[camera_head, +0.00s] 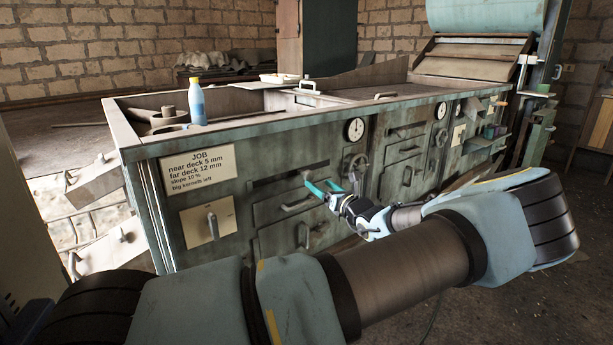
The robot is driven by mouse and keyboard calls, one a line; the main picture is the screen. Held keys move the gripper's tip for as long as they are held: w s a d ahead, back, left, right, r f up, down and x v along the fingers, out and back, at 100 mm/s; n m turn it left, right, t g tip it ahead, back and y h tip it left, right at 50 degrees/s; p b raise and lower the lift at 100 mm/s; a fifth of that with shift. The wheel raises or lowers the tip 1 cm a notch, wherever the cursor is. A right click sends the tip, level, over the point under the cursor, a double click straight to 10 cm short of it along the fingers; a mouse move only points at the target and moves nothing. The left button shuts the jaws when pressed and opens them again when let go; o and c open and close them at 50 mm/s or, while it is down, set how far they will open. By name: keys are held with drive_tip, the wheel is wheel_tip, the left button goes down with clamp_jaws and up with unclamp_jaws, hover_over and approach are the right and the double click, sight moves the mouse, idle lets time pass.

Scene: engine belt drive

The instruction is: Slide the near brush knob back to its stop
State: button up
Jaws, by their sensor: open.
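A long grey-green machine cabinet (260,150) stands in front of me. A dark horizontal slot (275,183) runs across its near front panel, above a drawer-like panel with a handle. My gripper (319,186) has teal fingers and is open. Its fingertips are close to the knob from the front right. I cannot tell whether they touch it or stand around it.
A JOB card (199,164) is fixed on the front panel. A dial (354,129) and a handwheel (356,165) sit right of the slot, close to my gripper. Lever handles stick out below the card and slot.

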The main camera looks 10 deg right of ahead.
sight(310, 178)
drive_tip(key=p+x, duration=0.1)
drive_tip(key=x, duration=0.7)
drive_tip(key=shift+p, duration=0.4)
clamp_jaws()
idle(0.9)
